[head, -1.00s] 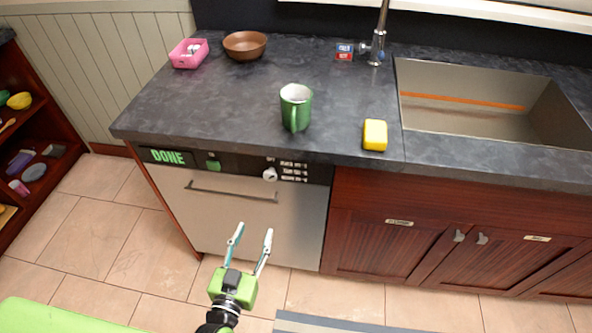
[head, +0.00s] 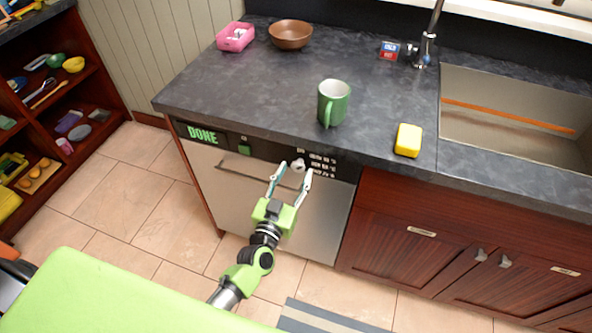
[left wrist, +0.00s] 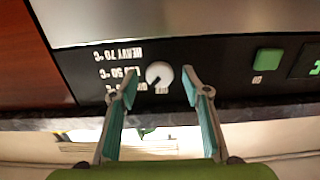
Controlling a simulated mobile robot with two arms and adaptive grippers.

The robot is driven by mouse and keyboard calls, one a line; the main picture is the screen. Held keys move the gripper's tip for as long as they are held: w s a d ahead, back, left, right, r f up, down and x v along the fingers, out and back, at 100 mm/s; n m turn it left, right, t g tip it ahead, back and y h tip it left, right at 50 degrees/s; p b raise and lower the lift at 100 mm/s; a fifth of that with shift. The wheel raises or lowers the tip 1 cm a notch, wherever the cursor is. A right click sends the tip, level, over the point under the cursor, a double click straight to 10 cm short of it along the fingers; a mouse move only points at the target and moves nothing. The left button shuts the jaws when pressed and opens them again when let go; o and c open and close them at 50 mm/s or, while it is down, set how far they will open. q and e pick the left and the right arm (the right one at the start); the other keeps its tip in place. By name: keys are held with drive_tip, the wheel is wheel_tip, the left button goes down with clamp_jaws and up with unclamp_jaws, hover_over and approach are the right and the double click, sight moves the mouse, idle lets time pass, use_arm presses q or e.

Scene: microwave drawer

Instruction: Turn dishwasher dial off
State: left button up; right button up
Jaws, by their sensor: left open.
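The dishwasher (head: 240,195) has a steel door under the dark counter, with a black control panel along its top. A white round dial (head: 298,165) sits on the panel next to printed settings; it also shows in the left wrist view (left wrist: 159,75), upside down, with a dark pointer mark towards its lower left. My left gripper (head: 292,171) is open and empty. In the left wrist view its two fingertips (left wrist: 158,80) appear on either side of the dial; I cannot tell whether they touch it. My right gripper is not in view.
The panel also has a green button (head: 245,151) and a lit "DONE" display (head: 202,135). A door handle bar (head: 235,172) lies below the panel.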

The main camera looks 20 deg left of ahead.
use_arm(q)
drive_tip(key=shift+w, duration=0.75)
drive_tip(key=c, duration=1.1)
drive_tip(key=shift+n, duration=0.4)
drive_tip(key=n, duration=0.3)
drive_tip(key=shift+n, duration=0.4)
drive_tip(key=shift+d+n+b, duration=0.1)
drive_tip(key=shift+n+b, duration=0.25)
drive_tip(key=shift+n, duration=1.75)
